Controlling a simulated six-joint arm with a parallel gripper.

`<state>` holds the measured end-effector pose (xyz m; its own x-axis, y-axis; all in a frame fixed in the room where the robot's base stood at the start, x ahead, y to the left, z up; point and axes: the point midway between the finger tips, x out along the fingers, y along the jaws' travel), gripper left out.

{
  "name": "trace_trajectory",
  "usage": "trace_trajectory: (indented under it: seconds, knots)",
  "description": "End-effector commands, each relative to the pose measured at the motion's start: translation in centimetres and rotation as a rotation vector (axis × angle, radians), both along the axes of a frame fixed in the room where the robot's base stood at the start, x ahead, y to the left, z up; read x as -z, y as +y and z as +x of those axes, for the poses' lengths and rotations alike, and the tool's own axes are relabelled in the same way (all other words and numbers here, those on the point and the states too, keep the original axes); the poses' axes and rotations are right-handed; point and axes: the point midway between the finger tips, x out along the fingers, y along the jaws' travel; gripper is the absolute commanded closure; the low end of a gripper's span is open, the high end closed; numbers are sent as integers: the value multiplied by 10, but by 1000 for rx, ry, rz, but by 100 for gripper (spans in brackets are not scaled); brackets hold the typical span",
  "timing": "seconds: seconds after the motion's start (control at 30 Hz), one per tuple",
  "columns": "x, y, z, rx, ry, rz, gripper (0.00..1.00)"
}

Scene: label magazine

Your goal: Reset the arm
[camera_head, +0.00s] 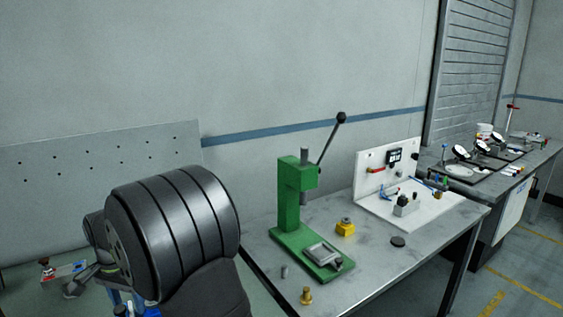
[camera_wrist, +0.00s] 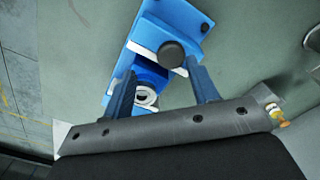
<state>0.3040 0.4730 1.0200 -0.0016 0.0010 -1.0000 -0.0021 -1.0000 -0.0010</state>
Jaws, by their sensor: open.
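My gripper (camera_wrist: 160,68) is open in the wrist view, its two dark fingers apart. A blue fixture (camera_wrist: 165,32) with a round black knob (camera_wrist: 171,54) lies beyond and between the fingers. A white ring-shaped part (camera_wrist: 146,96) shows low between them, at the blue fixture. I cannot tell whether the fingers touch the fixture. Nothing is clearly held. In the head view my large dark arm link covers the lower left and hides most of the gripper area; bits of blue (camera_head: 152,312) show beneath it.
A grey table (camera_head: 375,262) at right holds a green press (camera_head: 290,205) with a raised lever, a yellow block (camera_head: 345,228), a brass piece (camera_head: 306,295) and a white panel stand (camera_head: 372,180). A perforated panel (camera_head: 60,180) stands behind my arm. Another bench (camera_head: 535,155) is far right.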

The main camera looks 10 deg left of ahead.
Motion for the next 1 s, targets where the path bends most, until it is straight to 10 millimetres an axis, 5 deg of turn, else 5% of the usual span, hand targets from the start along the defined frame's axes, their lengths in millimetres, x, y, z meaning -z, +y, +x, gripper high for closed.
trace_trajectory:
  seconds: [0.83,1.0]
  knots:
    - [-176,2,-1,-2,-3,3,52]
    - [-151,-20,17,127,37,-11,52]
